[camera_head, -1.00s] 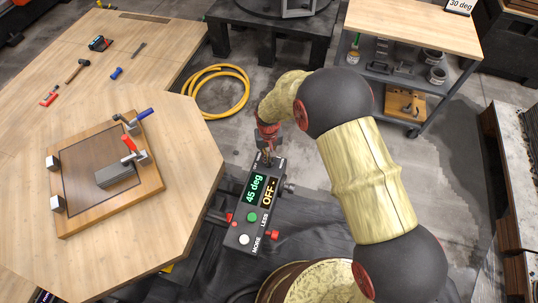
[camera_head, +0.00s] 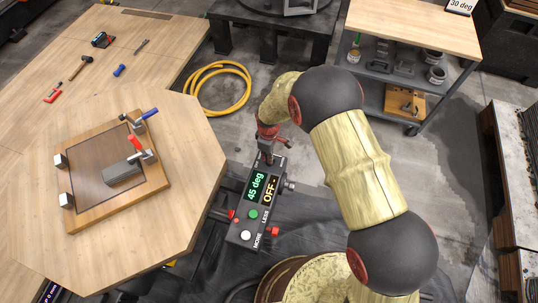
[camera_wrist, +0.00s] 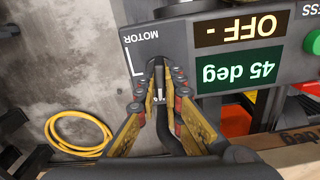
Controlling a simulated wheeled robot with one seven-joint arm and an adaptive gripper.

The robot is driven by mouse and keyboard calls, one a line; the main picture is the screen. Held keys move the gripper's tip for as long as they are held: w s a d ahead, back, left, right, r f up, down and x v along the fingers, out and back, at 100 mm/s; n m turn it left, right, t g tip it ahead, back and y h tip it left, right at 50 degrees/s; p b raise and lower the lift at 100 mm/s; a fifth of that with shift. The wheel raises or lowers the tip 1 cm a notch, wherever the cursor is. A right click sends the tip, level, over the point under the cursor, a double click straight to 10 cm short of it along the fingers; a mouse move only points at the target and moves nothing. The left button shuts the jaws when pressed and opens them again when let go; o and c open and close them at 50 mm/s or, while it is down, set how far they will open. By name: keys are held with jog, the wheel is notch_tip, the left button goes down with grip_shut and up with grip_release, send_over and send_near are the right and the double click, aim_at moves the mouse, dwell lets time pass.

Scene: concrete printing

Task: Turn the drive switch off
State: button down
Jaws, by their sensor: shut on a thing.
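The dark control box (camera_head: 247,218) stands right of the octagonal table in the head view. Its displays read "45 deg" in green and "OFF -" in yellow. They also show upside down in the wrist view, as the yellow OFF display (camera_wrist: 240,30) and the green angle display (camera_wrist: 238,69). My gripper (camera_wrist: 160,84) is at the box's end marked MOTOR, its fingers closed around the small drive switch (camera_wrist: 158,97). The fingers hide most of the switch, so its tilt is hard to tell. In the head view my gripper (camera_head: 268,157) reaches down to the box's far end.
A green button (camera_head: 253,215), a white button (camera_head: 246,235) and a red knob (camera_head: 272,231) sit on or beside the box. The octagonal table (camera_head: 190,215) holds a clamped wooden board (camera_head: 92,217). A yellow hose (camera_head: 247,88) lies on the floor.

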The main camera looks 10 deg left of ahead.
jog(key=n+p, duration=0.1)
jog(key=n, duration=0.3)
jog(key=shift+s+n, duration=0.1)
jog(key=shift+n, duration=2.1)
jog(key=c, duration=1.9)
grip_release()
notch_tip(320, 180, up, 12)
